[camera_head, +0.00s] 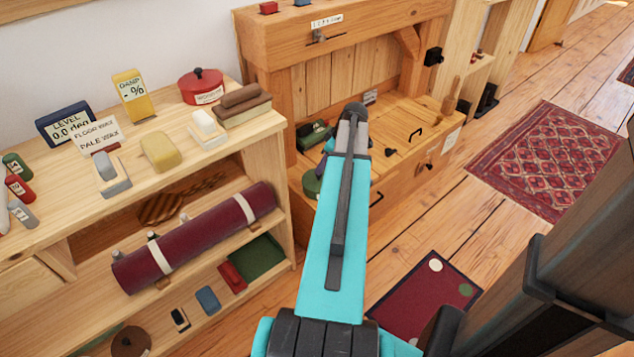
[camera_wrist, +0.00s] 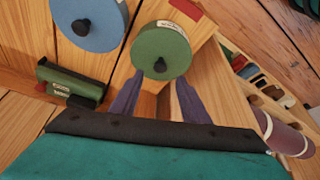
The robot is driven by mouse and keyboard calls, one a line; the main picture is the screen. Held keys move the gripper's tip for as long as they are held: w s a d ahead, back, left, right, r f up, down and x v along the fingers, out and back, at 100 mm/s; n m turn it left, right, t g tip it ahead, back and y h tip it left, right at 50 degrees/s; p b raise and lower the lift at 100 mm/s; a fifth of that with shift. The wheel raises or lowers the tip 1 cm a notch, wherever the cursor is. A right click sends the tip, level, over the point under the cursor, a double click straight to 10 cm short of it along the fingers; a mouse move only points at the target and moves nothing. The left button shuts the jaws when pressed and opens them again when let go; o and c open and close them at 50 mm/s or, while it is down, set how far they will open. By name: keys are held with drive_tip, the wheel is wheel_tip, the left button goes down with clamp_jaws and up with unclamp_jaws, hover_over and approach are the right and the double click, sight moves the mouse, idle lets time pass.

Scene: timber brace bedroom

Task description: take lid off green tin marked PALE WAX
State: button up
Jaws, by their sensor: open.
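A round green tin (camera_wrist: 158,42) with a black knob on its lid shows in the wrist view. Its white label is too small to read. My open gripper (camera_wrist: 157,97) is just below the tin in that view, with the knob above the gap between the fingertips and nothing between the fingers. In the head view a green tin (camera_head: 311,184) shows partly behind my arm, on the wooden bench, and my fingers are mostly hidden. A card (camera_head: 97,136) reading "FLOOR WAX" and "PALE WAX" stands on the shelf top.
A blue tin (camera_wrist: 92,25) with a black knob sits beside the green one, and a green box (camera_wrist: 70,82) lies left of my gripper. A red lidded tin (camera_head: 201,90) stands on the shelf unit. The bench's upright frame (camera_head: 275,110) rises close by.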

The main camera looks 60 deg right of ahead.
sight(319, 177)
drive_tip(key=shift+b+x, duration=0.75)
drive_tip(key=shift+x, duration=1.85)
drive_tip(key=shift+d, duration=0.1)
drive_tip(key=shift+c, duration=0.5)
clamp_jaws()
